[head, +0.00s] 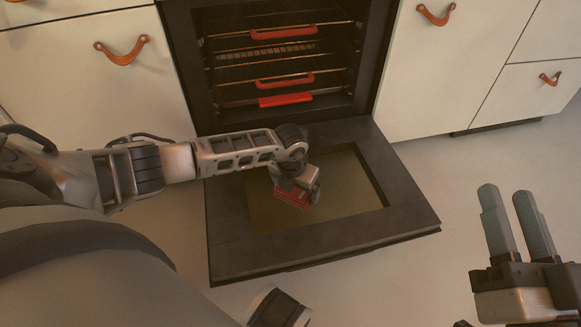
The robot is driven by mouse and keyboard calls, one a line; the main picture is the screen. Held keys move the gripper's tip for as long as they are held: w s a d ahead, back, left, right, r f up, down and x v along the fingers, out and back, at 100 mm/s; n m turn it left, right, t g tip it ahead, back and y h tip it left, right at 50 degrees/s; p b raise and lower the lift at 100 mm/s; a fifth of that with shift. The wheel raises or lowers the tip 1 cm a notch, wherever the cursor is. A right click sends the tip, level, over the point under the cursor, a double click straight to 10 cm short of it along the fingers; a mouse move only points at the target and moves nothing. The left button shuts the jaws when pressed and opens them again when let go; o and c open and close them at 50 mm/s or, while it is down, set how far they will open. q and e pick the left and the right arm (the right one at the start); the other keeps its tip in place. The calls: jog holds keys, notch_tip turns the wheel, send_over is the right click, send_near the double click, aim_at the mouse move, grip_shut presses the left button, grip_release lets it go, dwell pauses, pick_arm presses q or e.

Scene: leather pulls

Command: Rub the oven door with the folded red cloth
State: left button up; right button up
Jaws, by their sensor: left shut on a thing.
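The oven door (408,207) is folded down flat in front of the oven, its inner glass (345,200) facing up. My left gripper (294,192) is over the left part of the glass, shut on the folded red cloth (290,200). The cloth is partly hidden by the gripper, and I cannot tell whether it touches the glass. My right gripper (516,222) is at the lower right, beyond the door's right edge, with its two fingers apart and nothing between them.
The open oven (283,22) holds wire racks with red strips on their front edges. White cabinets (440,80) with brown leather pulls (122,52) stand on both sides. My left arm reaches across the door's left side. The floor (440,165) right of the door is clear.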

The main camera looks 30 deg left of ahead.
pick_arm(q)
notch_tip(320, 180, up, 3)
jog(key=shift+s+f+p, duration=0.1)
jog(key=shift+p, duration=0.6)
jog(key=shift+r+p, duration=0.35)
jog(key=shift+p, duration=0.05)
jog(key=shift+r+p, duration=0.65)
jog(key=shift+r, duration=0.1)
notch_tip(320, 180, up, 3)
jog(key=p, duration=0.2)
jog(key=shift+p, duration=0.35)
jog(key=shift+r, duration=0.25)
jog(key=shift+p, duration=0.3)
pick_arm(e)
notch_tip(320, 180, down, 6)
jog(key=s+m+g+h, duration=0.1)
jog(key=s+g+h, duration=0.1)
jog(key=g, duration=0.2)
jog(key=shift+d+r, duration=0.15)
jog(key=shift+r, duration=0.05)
pick_arm(q)
jog(key=shift+r, duration=0.1)
pick_arm(e)
jog(key=shift+s, duration=0.1)
